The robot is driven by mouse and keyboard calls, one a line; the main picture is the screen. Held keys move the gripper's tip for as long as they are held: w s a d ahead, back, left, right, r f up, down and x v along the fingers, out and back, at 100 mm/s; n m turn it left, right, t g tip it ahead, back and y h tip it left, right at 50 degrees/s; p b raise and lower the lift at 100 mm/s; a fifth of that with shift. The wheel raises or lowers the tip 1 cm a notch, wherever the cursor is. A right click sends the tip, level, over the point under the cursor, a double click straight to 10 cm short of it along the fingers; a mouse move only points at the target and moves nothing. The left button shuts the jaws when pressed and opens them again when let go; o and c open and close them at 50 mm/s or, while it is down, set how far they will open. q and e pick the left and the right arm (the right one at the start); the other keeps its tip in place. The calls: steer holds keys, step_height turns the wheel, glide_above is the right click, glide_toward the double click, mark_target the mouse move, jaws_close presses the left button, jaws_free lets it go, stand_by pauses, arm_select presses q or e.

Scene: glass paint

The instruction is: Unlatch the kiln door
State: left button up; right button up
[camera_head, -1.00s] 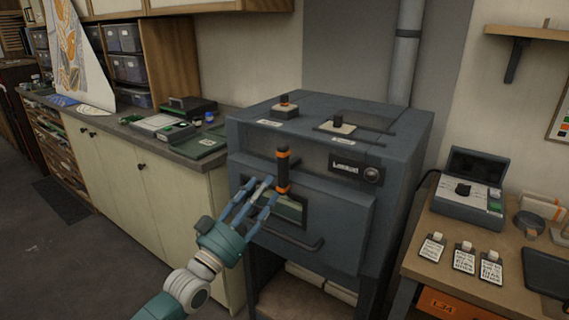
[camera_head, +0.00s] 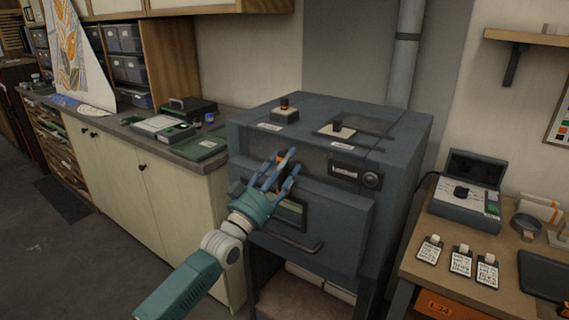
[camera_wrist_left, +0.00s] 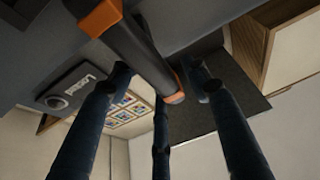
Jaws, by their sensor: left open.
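The kiln (camera_head: 405,135) is a dark grey box with a front door (camera_head: 340,225), which is closed, with a small window and a bar handle (camera_head: 290,243). A plate on its front, which also shows in the left wrist view (camera_wrist_left: 85,80), reads "Locked" (camera_head: 345,170). The upright latch lever, black with orange bands, is mostly hidden by my fingers in the head view. It shows clearly in the left wrist view (camera_wrist_left: 140,45). My left gripper (camera_head: 284,164) is open, its blue fingers spread around the lever. Contact cannot be told. My right gripper is not in view.
A counter (camera_head: 205,160) with boxes and trays stands left of the kiln. A wooden table (camera_head: 425,283) with a control box (camera_head: 468,203) and several tags stands at the right. Two knobbed parts lie on the kiln top. The floor in front is clear.

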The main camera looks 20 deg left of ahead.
arm_select(q)
jaws_close()
